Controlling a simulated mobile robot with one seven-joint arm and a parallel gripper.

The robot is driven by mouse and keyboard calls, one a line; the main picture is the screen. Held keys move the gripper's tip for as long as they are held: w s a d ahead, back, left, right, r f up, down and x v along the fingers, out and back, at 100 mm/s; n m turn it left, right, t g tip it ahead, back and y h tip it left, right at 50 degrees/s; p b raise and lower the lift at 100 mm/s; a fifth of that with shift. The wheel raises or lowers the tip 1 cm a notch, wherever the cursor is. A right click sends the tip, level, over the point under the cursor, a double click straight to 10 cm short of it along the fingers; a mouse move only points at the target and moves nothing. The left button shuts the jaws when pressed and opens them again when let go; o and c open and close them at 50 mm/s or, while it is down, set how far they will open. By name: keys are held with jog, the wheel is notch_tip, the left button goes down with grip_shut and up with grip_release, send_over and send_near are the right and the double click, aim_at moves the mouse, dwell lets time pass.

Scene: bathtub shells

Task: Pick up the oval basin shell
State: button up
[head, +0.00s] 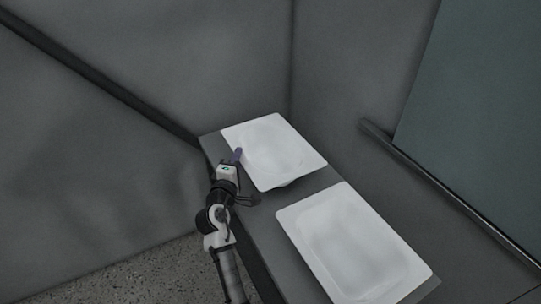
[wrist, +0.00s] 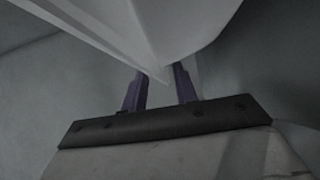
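The oval basin shell (head: 272,150) is white, with a rounded hollow in a four-sided rim, at the far end of the grey counter. My gripper (head: 238,156) is at its left edge in the head view, with a purple finger showing against the rim. In the wrist view the white shell (wrist: 180,25) fills the top, and its pointed lower part reaches down between the two purple fingers of my gripper (wrist: 160,80). The fingers stand apart with a gap between them. Their tips are partly hidden by the shell, and contact cannot be made out.
A second white shell (head: 348,245) with a more rectangular hollow lies on the near part of the counter (head: 262,212). Grey walls stand behind and to the right, with a dark rail (head: 440,192) along the right wall. Speckled floor (head: 150,275) is clear at lower left.

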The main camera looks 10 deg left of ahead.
jog(key=shift+c, duration=0.4)
grip_shut()
dwell(0.8)
